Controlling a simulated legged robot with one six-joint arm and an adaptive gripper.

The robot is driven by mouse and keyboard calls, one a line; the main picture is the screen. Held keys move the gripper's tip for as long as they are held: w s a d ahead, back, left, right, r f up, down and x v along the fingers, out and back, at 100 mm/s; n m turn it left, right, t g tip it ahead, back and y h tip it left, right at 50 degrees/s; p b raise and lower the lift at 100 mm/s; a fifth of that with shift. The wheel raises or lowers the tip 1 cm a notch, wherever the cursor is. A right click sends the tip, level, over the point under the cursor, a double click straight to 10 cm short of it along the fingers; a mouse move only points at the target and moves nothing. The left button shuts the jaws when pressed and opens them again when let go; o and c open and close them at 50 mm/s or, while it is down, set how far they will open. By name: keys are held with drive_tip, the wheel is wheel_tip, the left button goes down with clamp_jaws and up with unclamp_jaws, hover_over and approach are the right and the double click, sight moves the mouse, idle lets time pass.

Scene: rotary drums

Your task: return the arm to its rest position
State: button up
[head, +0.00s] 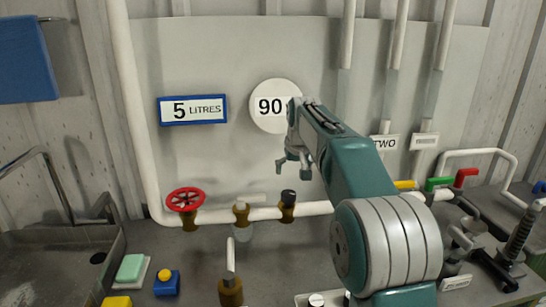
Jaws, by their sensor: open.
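My arm rises from the lower right in the head view, its teal link reaching up and to the left in front of the grey back panel. My gripper (293,162) hangs at the end of the arm, open and with nothing seen in it. It is above the horizontal white pipe and apart from it, to the right of the red valve wheel (185,199). The arm covers part of the round "90" sign (268,106) and part of the pipe.
A black-topped valve (288,205) stands on the pipe below my gripper. A brass fitting with a white handle (230,285) stands nearer. A sink (60,268) is at left. Coloured handles (439,184) and dark metal fittings (512,252) crowd the right.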

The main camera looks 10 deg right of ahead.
drive_tip(key=s+r, duration=0.2)
drive_tip(key=s, duration=0.8)
drive_tip(key=s+r, duration=0.2)
drive_tip(key=s, duration=0.8)
drive_tip(key=s+f, duration=0.5)
drive_tip(key=s, duration=0.5)
drive_tip(key=s+f+t, duration=0.1)
drive_tip(key=s+f, duration=0.4)
drive_tip(key=s, duration=0.5)
drive_tip(key=shift+s+f+m, duration=0.2)
drive_tip(key=shift+s+m, duration=0.1)
drive_tip(key=shift+a, duration=0.1)
idle(0.6)
